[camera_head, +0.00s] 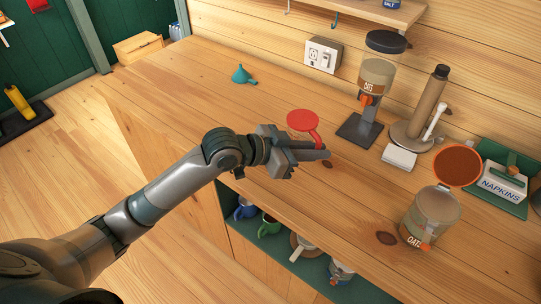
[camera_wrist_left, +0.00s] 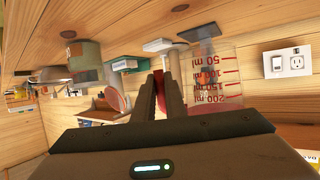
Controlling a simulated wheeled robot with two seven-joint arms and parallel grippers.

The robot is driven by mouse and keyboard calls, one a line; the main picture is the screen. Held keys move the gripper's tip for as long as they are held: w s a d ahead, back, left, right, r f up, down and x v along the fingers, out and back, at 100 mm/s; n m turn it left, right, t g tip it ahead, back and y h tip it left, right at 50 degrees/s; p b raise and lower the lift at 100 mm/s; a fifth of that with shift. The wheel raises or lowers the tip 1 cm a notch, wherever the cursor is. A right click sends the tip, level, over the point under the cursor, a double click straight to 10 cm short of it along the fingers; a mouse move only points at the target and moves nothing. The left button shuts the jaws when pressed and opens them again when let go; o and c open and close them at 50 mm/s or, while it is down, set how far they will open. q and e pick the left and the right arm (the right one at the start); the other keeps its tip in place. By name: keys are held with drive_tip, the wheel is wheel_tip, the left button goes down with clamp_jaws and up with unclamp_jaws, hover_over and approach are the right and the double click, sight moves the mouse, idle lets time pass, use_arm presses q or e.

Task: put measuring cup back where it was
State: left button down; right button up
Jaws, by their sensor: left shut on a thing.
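The measuring cup (camera_head: 303,120) shows its red rim and handle in the head view, over the wooden counter. My left gripper (camera_head: 318,150) is shut on its red handle. In the left wrist view the measuring cup (camera_wrist_left: 215,88) is clear with red millilitre marks, just right of my fingers (camera_wrist_left: 161,92). The cup seems empty. I cannot tell whether its base touches the counter. My right gripper is not in view.
An oats dispenser (camera_head: 377,75) stands behind the cup, with a paper-towel holder (camera_head: 427,102) and white box (camera_head: 399,157) to its right. An open oats canister (camera_head: 430,215) and napkin holder (camera_head: 502,181) stand farther right. A teal funnel (camera_head: 242,75) lies left. The counter between is clear.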

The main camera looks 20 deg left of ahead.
use_arm(q)
drive_tip(key=w+a+f, duration=0.1)
drive_tip(key=a+f, duration=0.1)
drive_tip(key=a, duration=0.1)
drive_tip(key=w+a+f+p, duration=0.1)
drive_tip(key=a+f, duration=0.1)
drive_tip(key=a, duration=0.1)
drive_tip(key=w+a+f+p, duration=0.1)
drive_tip(key=a+f, duration=0.1)
drive_tip(key=a, duration=0.2)
drive_tip(key=shift+w+f, duration=0.1)
drive_tip(key=shift+w, duration=0.05)
drive_tip(key=shift+w+a+f, duration=0.1)
drive_tip(key=shift+a+f, duration=0.1)
drive_tip(key=shift+a, duration=0.2)
drive_tip(key=shift+f, duration=0.1)
wheel_tip(320, 180, down, 3)
drive_tip(key=shift+f+p, duration=0.2)
drive_tip(key=shift+p, duration=0.6)
drive_tip(key=shift+f, duration=0.25)
drive_tip(key=shift+f, duration=0.1)
